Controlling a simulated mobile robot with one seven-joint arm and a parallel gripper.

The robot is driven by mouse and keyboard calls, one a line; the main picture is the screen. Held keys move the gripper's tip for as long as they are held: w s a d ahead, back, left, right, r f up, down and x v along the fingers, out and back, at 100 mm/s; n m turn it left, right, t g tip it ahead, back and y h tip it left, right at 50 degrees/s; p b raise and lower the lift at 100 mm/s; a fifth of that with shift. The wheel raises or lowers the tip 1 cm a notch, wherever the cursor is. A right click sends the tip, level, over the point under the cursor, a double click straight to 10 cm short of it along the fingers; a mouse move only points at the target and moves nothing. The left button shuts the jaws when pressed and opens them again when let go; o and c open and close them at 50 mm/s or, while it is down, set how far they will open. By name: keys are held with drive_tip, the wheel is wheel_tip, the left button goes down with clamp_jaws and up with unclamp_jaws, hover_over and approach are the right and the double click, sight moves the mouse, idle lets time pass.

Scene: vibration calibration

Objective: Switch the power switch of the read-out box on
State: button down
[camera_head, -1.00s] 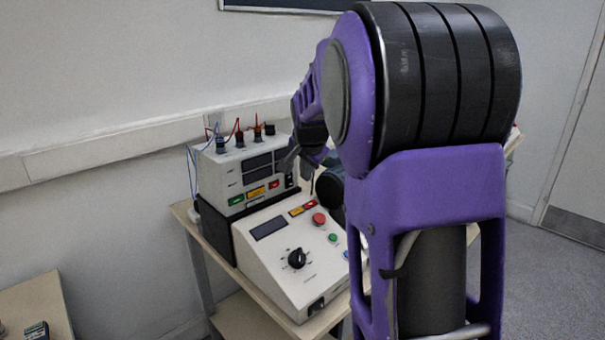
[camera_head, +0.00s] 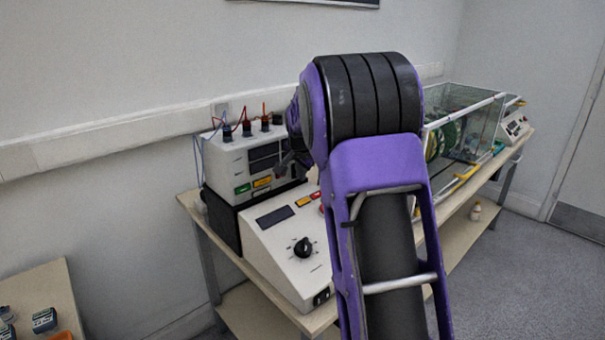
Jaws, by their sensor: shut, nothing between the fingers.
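The read-out box (camera_head: 226,163) is the pale box with dark displays at the back left of the bench, raised on a black base. It has a green label, a yellow label and several terminals with leads on top. My gripper (camera_head: 281,171) shows only in part, as dark fingers in front of the right side of the box's face. It looks shut and empty; whether it touches the box I cannot tell. The power switch is not clearly visible; the lower right of the face is partly covered by my gripper and arm.
A sloped console (camera_head: 272,247) with a black knob (camera_head: 303,247) and a dark display stands in front of the box. My purple arm hides its right side. A clear-walled enclosure (camera_head: 478,122) stands farther right on the bench (camera_head: 462,196). A low table (camera_head: 40,290) is at left.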

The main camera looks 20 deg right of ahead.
drive_tip(key=shift+w+a, duration=0.1)
drive_tip(key=shift+w, duration=0.15)
drive_tip(key=shift+f, duration=0.1)
drive_tip(key=shift+r+p, duration=0.65)
drive_tip(key=shift+r, duration=0.25)
drive_tip(key=shift+s, duration=0.1)
